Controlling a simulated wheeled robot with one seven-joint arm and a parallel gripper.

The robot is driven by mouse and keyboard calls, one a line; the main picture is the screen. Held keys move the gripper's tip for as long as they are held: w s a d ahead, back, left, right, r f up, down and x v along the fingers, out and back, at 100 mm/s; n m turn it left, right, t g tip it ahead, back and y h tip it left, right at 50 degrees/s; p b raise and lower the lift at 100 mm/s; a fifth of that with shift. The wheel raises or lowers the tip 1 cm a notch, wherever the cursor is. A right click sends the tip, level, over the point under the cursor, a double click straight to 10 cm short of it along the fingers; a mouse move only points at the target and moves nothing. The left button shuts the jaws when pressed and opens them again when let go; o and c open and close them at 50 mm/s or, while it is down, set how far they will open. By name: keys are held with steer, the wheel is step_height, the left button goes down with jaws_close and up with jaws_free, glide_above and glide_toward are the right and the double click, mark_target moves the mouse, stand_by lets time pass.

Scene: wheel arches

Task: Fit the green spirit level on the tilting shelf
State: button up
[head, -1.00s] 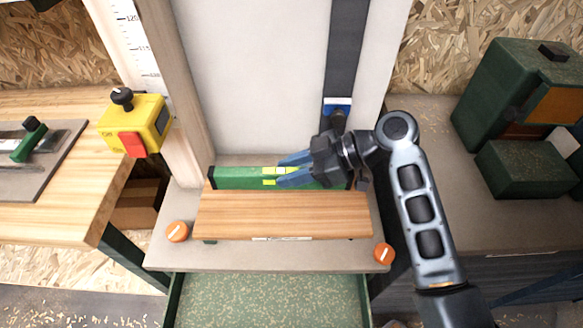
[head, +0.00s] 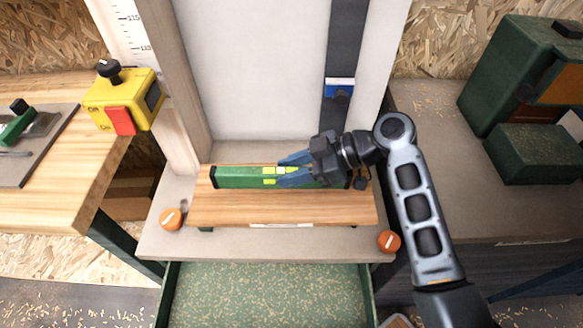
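The green spirit level (head: 235,178), with bright yellow-green vials in its middle, lies lengthwise across the picture over the rear part of the wooden tilting shelf (head: 290,211). My gripper (head: 282,171) reaches in from the right. Its two blue fingers straddle the level, one behind it and one in front, and appear closed on it near the middle. The level's right part is partly hidden by the gripper. I cannot tell whether its underside touches the shelf.
Two orange knobs, left (head: 171,218) and right (head: 389,242), sit on the grey ledge beside the shelf. A yellow switch box (head: 124,101) stands at left above a wooden bench (head: 60,170). A dark upright with a blue-and-white clamp (head: 339,88) rises behind. A green tray (head: 265,290) lies below.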

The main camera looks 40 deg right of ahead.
steer(key=o, duration=0.5)
steer(key=shift+d, duration=0.1)
steer(key=b+v, duration=0.1)
steer(key=v, duration=0.6)
steer(key=shift+s+d+r, duration=0.15)
steer(key=shift+s+d, duration=0.1)
